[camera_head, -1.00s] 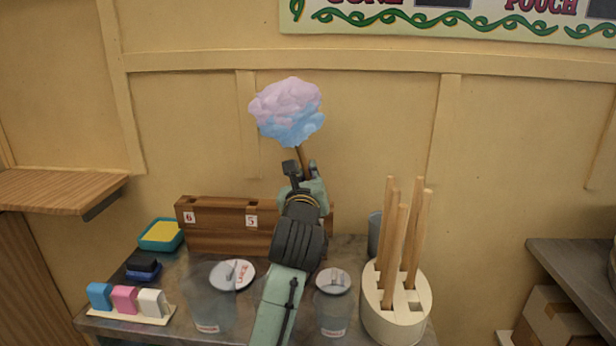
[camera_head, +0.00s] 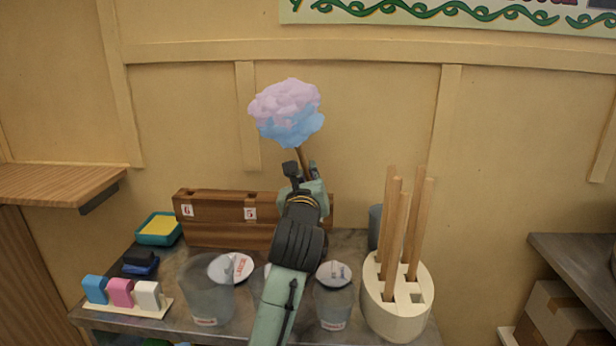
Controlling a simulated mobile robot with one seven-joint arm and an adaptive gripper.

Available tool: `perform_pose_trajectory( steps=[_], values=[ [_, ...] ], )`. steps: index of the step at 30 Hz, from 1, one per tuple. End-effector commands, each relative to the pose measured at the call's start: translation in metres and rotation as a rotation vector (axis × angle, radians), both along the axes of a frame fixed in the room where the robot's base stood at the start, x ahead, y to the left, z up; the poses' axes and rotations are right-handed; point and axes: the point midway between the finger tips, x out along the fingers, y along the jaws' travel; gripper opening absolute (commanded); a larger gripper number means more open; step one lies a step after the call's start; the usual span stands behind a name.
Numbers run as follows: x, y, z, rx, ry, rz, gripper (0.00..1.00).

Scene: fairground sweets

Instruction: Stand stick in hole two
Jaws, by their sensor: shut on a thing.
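My gripper (camera_head: 304,178) is shut on the brown stick (camera_head: 304,158) of a pink and blue candy floss (camera_head: 287,112). It holds the stick nearly upright, leaning a little left, with the floss on top, above the back of the table. Behind and below it is a long brown wooden block (camera_head: 230,234) with holes in its top. Labels 6 and 5 show on the block's left part. My arm hides much of the block's right part, and I cannot see a label for hole two. The lower end of the stick is hidden by the gripper.
A cream round holder (camera_head: 396,318) with several plain wooden sticks stands at the right. Clear lidded tubs (camera_head: 206,294) stand in front of the block. A teal tray with a yellow sponge (camera_head: 159,229) and blue, pink and white blocks (camera_head: 121,293) are at the left.

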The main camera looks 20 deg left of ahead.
Motion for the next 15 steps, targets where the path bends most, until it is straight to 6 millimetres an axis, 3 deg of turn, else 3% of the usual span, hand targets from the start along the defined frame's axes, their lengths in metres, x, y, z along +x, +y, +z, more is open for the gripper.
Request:
perform_pose_trajectory(
  steps=[11,15],
  values=[
    [-0.0001,0.0015,-0.0015,-0.001,0.003,0.003,0.35],
    [0.0000,0.0013,-0.0014,-0.001,0.003,0.002,0.35]
  ],
)
